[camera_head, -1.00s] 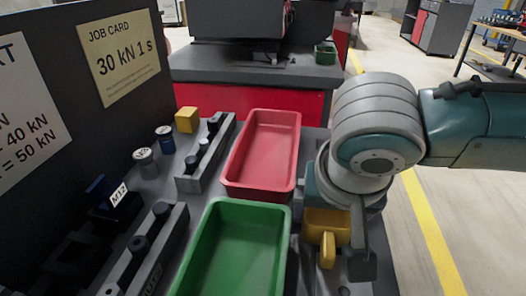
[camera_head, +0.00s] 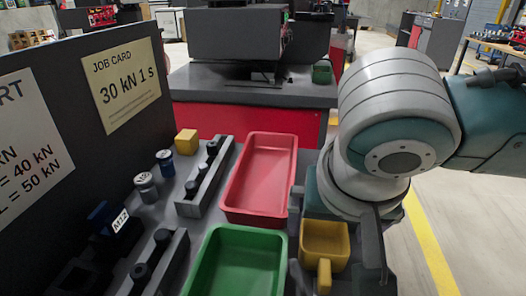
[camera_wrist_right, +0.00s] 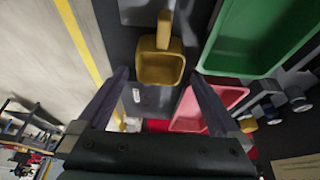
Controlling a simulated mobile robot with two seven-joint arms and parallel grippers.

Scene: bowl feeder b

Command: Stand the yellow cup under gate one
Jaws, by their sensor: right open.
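The yellow cup (camera_head: 325,242), square with a handle toward me, stands right of the green tray; its open top shows. In the right wrist view the yellow cup (camera_wrist_right: 161,68) lies just beyond and between the fingertips. My right gripper (camera_wrist_right: 160,76) is open, its two dark fingers apart on either side of the cup's near end, with nothing held. In the head view one dark finger shows right of the cup; the rest is partly hidden by my wrist. My left gripper is not in view. I cannot make out a marked gate one.
The green tray (camera_head: 206,272) and red tray (camera_head: 230,190) are left of the cup. Further left are dark rails (camera_head: 215,172) with pegs, a yellow block (camera_head: 187,142), small cylinders (camera_head: 146,186) and an M12 block (camera_head: 117,222). A dark panel with a job card (camera_head: 120,80) borders the left.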

